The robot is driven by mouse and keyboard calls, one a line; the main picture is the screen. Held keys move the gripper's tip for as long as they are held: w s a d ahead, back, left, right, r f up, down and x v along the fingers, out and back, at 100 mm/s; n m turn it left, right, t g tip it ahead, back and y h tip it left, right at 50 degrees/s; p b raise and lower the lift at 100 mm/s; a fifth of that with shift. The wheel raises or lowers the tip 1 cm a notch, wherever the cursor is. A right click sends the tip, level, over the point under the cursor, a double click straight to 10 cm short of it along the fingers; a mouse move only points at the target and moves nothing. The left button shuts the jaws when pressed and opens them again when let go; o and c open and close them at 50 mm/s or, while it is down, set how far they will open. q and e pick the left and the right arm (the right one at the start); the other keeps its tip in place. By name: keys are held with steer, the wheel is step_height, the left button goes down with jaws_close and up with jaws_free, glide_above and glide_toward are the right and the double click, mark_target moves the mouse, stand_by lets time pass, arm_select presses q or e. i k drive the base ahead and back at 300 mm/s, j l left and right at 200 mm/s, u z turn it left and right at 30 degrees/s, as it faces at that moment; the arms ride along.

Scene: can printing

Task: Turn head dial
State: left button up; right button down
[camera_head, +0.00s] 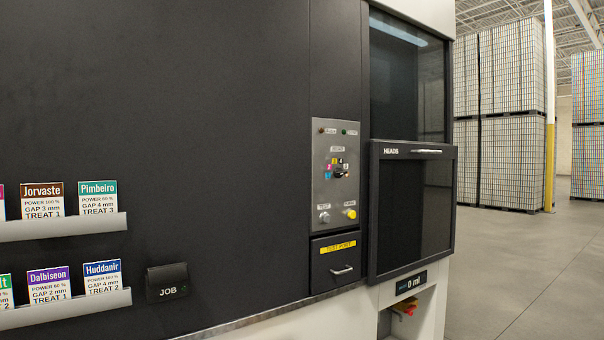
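The head dial (340,171) is a small dark knob with coloured marks around it. It sits in the middle of a grey metal control panel (324,189) on the black machine front. Two small lamps are above it, and a silver button (324,217) and a yellow button (351,214) are below it. The dial is too small to tell its exact setting. Neither of my grippers is in view, and nothing touches the dial.
A drawer (336,262) with a handle is below the panel. A dark HEADS door (411,205) stands right of it. Card racks (62,228) and a JOB box (167,283) are at left. Stacked pallets (497,115) stand behind; the floor (545,265) at right is clear.

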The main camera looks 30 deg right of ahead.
mark_target(338, 172)
steer(key=l+u, duration=0.5)
steer(key=l, duration=0.4)
steer(key=l+u, duration=0.45)
steer(key=l, duration=0.45)
